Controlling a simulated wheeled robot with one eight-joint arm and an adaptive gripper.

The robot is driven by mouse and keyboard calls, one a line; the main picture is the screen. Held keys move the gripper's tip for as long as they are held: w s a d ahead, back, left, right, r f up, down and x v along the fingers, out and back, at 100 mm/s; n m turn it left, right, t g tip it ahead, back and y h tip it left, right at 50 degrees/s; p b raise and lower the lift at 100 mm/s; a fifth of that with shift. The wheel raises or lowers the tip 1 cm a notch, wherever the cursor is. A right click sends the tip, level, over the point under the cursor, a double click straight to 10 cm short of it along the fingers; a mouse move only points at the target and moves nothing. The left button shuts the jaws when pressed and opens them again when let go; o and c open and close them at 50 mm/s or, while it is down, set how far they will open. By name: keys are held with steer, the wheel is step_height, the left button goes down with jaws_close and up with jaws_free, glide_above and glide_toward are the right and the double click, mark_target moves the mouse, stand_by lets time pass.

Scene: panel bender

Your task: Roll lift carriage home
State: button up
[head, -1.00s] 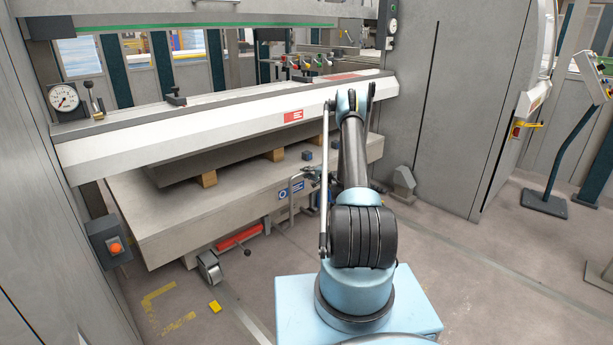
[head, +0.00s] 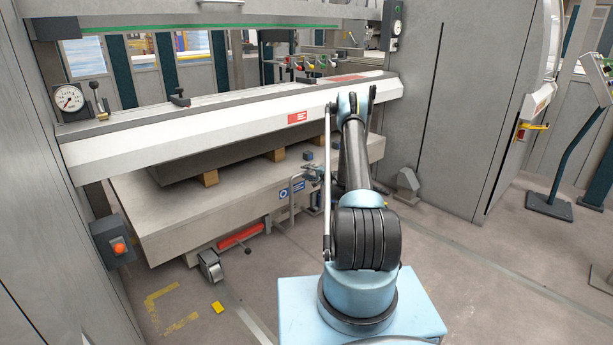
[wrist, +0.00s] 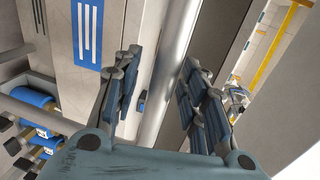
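The lift carriage (head: 165,222) is a wide grey wheeled body under the white beam, with a caster (head: 211,265) at its front left. A pale upright bar handle (head: 292,205) stands at its right front beside a blue label (head: 284,193). My gripper (head: 312,173) is near this handle, small and partly hidden by my arm in the head view. In the wrist view my gripper (wrist: 160,88) is open, with a grey bar (wrist: 176,60) showing between its two fingers. I cannot tell whether the fingers touch the bar.
The white beam (head: 230,125) crosses above the carriage. Wooden blocks (head: 209,178) lie on it under a plate. Yellow floor marks (head: 162,292) and a small yellow block (head: 217,307) are in front at left. A grey cabinet (head: 460,100) stands at right. The floor right of my base is clear.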

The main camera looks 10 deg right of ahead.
steer(key=v, duration=1.1)
steer(key=shift+s+d, duration=0.15)
steer(key=shift+s, duration=0.05)
